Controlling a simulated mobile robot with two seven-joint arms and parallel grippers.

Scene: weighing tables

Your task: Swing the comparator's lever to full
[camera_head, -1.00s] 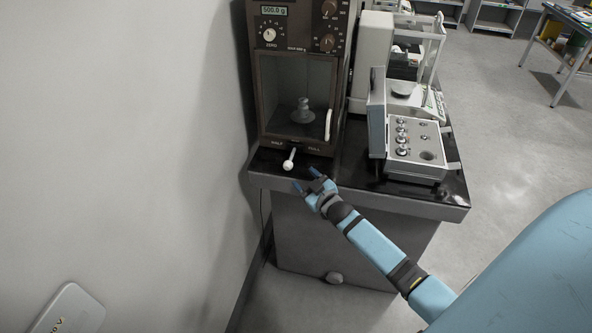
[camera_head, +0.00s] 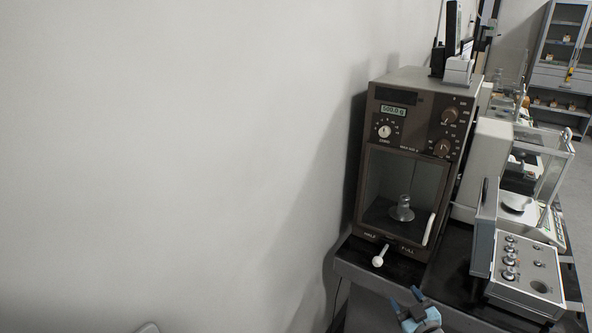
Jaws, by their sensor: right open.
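The brown comparator (camera_head: 383,157) stands on the dark table, its display reading 500.0 g. Its lever (camera_head: 379,260), a short stem with a white knob, sticks out at the front below the glass door. The lever lies between the HALF and FULL labels, its knob tipped slightly left in the picture. A metal weight (camera_head: 401,209) stands inside behind the glass. My left gripper is out of view.
A grey case of weights (camera_head: 525,275) stands on the table to the right. Behind it is a white balance (camera_head: 518,203). A white door handle (camera_head: 429,229) sticks out right of the lever. The wall is close on the left.

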